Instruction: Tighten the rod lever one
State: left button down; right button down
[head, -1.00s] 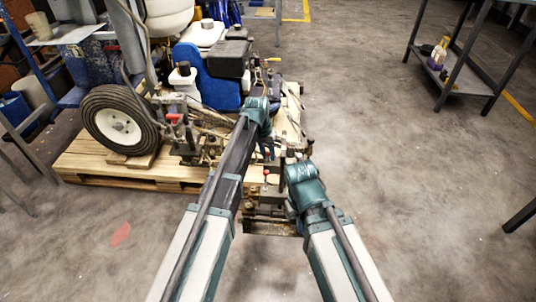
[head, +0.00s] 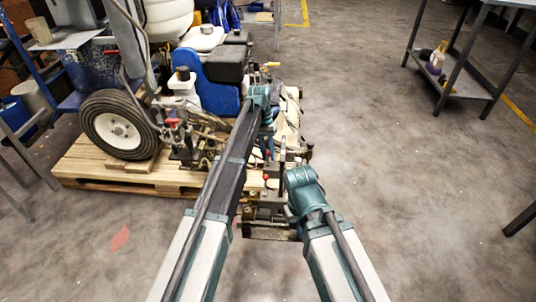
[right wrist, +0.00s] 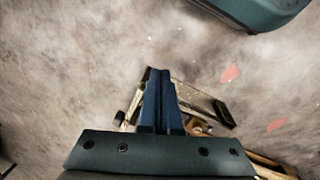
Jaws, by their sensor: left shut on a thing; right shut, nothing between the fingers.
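The line striper (head: 222,88) stands on a wooden pallet (head: 90,175) at the upper left of the head view. A small lever with a red knob (head: 266,177) stands at its near end, between my two arms. I cannot tell if it is rod lever one. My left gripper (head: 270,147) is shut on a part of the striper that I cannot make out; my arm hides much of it. My right gripper (right wrist: 160,98) is shut and empty in the right wrist view, its blue fingers together above the striper's near frame (right wrist: 190,100). In the head view its fingers are hidden behind its wrist.
A large black tyre (head: 118,125) is at the left of the striper. A red-handled clamp (head: 174,123) sits beside it. A grey shelf table (head: 462,88) with bottles stands at the upper right. The concrete floor between is clear.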

pick_arm(q)
jog(key=c, duration=0.7)
grip_release()
jog(key=p+v, duration=1.3)
jog(key=shift+r, duration=0.4)
jog(key=shift+a, duration=0.1)
jog(key=shift+c, duration=0.3)
